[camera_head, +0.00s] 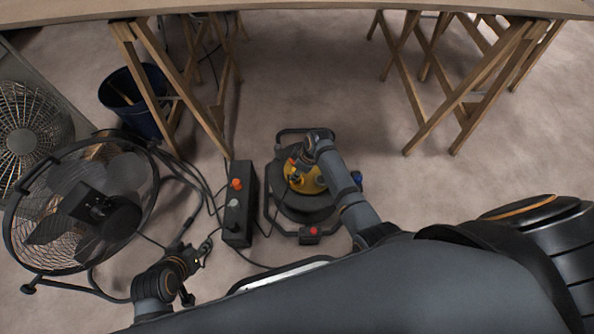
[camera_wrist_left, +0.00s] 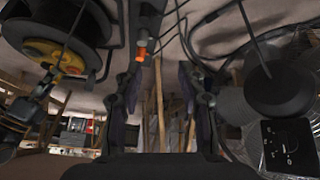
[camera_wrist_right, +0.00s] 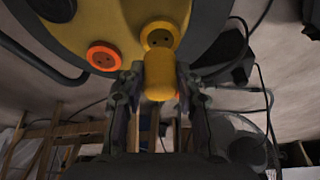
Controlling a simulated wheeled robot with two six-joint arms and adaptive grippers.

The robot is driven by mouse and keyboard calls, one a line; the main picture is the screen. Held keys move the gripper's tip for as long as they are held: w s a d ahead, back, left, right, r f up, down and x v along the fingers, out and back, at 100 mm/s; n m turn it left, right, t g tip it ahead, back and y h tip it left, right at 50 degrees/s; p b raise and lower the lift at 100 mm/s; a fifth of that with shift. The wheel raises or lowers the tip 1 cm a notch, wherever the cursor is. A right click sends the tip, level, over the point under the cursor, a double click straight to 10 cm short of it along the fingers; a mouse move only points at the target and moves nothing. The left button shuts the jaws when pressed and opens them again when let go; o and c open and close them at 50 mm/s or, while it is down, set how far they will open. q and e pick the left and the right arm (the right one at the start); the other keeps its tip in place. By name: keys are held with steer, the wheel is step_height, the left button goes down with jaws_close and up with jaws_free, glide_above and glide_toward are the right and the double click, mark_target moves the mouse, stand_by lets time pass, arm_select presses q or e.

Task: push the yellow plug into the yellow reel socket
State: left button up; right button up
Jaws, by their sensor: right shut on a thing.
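The yellow plug (camera_wrist_right: 158,77) is held between the fingers of my right gripper (camera_wrist_right: 157,88). It is in front of the yellow socket (camera_wrist_right: 160,37) on the reel's yellow face and overlaps its lower rim. The socket's holes still show above the plug. In the head view my right gripper (camera_head: 304,160) is over the yellow hub (camera_head: 309,183) of the black cable reel (camera_head: 304,207) and hides part of it. My left gripper (camera_head: 190,262) is low at the left, apart from the reel. In the left wrist view its fingers (camera_wrist_left: 163,95) are spread and empty.
An orange-ringed socket (camera_wrist_right: 103,55) sits beside the yellow one. A black box with knobs (camera_head: 238,205) stands left of the reel. A floor fan (camera_head: 85,205), a bucket (camera_head: 135,100) and loose cables lie further left.

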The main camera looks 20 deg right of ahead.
steer(key=shift+f+b, duration=0.95)
steer(key=shift+b, duration=0.1)
steer(key=shift+f+b, duration=0.3)
arm_select(q)
steer(key=w+r+t, duration=0.8)
steer(key=w+r, duration=0.4)
steer(key=shift+a+r, duration=0.3)
steer(key=shift+a, duration=0.15)
steer(key=shift+r+p, duration=0.4)
steer(key=shift+p, duration=0.05)
steer(key=shift+r, duration=0.1)
steer(key=shift+r+p, duration=0.3)
steer(key=shift+p, duration=0.05)
steer(key=shift+r, duration=0.15)
arm_select(e)
steer(key=shift+r, duration=0.1)
stand_by(0.5)
